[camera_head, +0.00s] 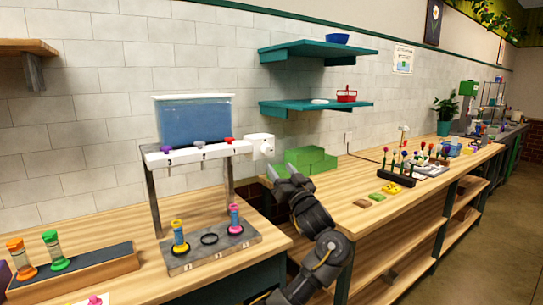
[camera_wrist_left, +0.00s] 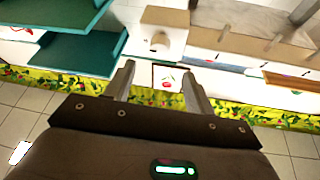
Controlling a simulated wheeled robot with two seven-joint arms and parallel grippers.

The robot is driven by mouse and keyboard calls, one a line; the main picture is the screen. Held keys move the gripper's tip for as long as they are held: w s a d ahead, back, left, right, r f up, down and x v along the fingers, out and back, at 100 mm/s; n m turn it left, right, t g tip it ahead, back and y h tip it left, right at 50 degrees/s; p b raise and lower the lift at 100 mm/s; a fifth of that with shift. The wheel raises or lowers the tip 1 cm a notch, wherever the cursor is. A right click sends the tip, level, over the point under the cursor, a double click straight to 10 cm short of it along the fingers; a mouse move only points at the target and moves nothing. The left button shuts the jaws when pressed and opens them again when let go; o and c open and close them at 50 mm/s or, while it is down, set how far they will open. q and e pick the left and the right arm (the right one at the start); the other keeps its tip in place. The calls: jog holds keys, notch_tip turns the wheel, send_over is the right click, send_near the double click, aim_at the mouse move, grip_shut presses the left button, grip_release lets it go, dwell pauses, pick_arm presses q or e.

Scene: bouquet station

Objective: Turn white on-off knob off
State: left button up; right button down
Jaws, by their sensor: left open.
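The white on-off knob (camera_head: 267,147) is on the white box at the right end of the dispenser rail (camera_head: 200,152) in the head view. In the left wrist view a round knob (camera_wrist_left: 160,41) on a pale box shows beyond my fingertips. My left gripper (camera_head: 284,174) is open and empty, just below and right of the knob in the head view. In the left wrist view its two fingers (camera_wrist_left: 158,72) are spread, with the knob ahead of the gap and apparently apart from them. Which way the knob is turned cannot be told.
A blue tank (camera_head: 194,119) sits on the rail. Below stands a grey base (camera_head: 212,254) with yellow and pink tubes. Green blocks (camera_head: 311,160) lie behind my gripper. Teal shelves (camera_head: 316,107) hang above. A rack of flowers (camera_head: 398,178) stands on the right bench.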

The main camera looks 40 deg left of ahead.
aim_at(269, 152)
pick_arm(q)
jog(key=p+x, duration=0.1)
jog(key=x, duration=0.5)
jog(key=shift+a, duration=0.15)
jog(key=shift+x, duration=0.85)
pick_arm(e)
jog(key=shift+s+a+r, duration=0.1)
jog(key=shift+a+r, duration=0.3)
jog(key=shift+a, duration=0.25)
jog(key=shift+s+a+r, duration=0.1)
jog(key=shift+a+r, duration=0.25)
jog(key=shift+a, duration=0.25)
jog(key=shift+d, duration=0.1)
pick_arm(q)
jog(key=c, duration=0.9)
jog(key=shift+f, duration=0.15)
jog(key=shift+c, duration=0.3)
pick_arm(e)
jog(key=shift+d+f, duration=0.1)
jog(key=shift+d, duration=0.4)
